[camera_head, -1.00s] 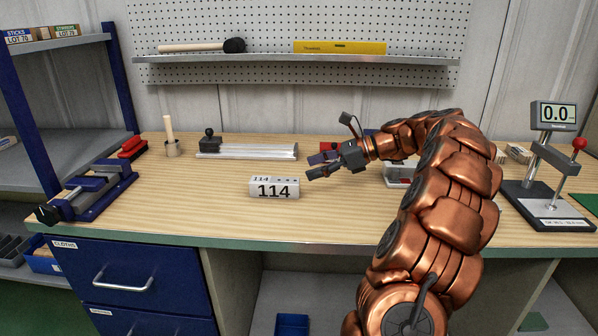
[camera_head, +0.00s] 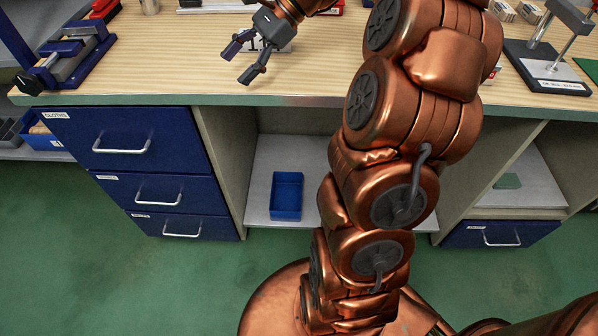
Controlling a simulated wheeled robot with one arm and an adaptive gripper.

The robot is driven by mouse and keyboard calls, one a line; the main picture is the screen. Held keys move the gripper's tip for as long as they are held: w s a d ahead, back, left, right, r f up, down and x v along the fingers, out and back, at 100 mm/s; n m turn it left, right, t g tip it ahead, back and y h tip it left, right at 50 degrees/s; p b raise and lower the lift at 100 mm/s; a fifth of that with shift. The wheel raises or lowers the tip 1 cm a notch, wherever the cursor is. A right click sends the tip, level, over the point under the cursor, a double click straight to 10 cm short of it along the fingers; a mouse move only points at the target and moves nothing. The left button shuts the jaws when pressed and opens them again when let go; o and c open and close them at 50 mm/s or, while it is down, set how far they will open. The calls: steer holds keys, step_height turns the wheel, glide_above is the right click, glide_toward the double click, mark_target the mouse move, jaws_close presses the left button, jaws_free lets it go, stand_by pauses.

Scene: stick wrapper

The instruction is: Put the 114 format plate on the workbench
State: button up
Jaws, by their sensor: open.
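The 114 format plate (camera_head: 285,46), a small white block, stands on the wooden workbench (camera_head: 170,65) near the top of the view. My gripper (camera_head: 234,69) is in front of it in the picture and hides most of its face and number. The gripper is open, with its two dark fingers apart and pointing down and left. I cannot tell whether a finger touches the plate.
A blue vise (camera_head: 70,60) is at the bench's left end. A scale stand (camera_head: 548,70) is at the right. Blue drawers (camera_head: 125,140) are below left, and a blue bin (camera_head: 287,195) sits on the lower shelf.

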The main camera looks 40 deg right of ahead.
steer(key=s+a+f+n+g+h, duration=0.2)
steer(key=s+a+f+n, duration=0.15)
steer(key=s+a, duration=0.3)
steer(key=s+a+f+n+g+h, duration=0.2)
steer(key=s+a+f+n, duration=0.1)
steer(key=s+a+n, duration=0.3)
steer(key=s+d+f+n+g+h, duration=0.1)
steer(key=s+f+n+h, duration=0.2)
steer(key=s, duration=0.6)
steer(key=s+d+f+n+h, duration=0.2)
steer(key=s+n, duration=0.3)
steer(key=s, duration=0.3)
steer(key=shift+s+d+f+g+h, duration=0.2)
steer(key=shift+s+f+g+h, duration=0.2)
steer(key=shift+f, duration=0.45)
step_height(320, 180, up, 16)
steer(key=w+t+p, duration=0.1)
steer(key=p, duration=1.3)
steer(key=shift+w+p, duration=0.15)
steer(key=shift+p, duration=0.2)
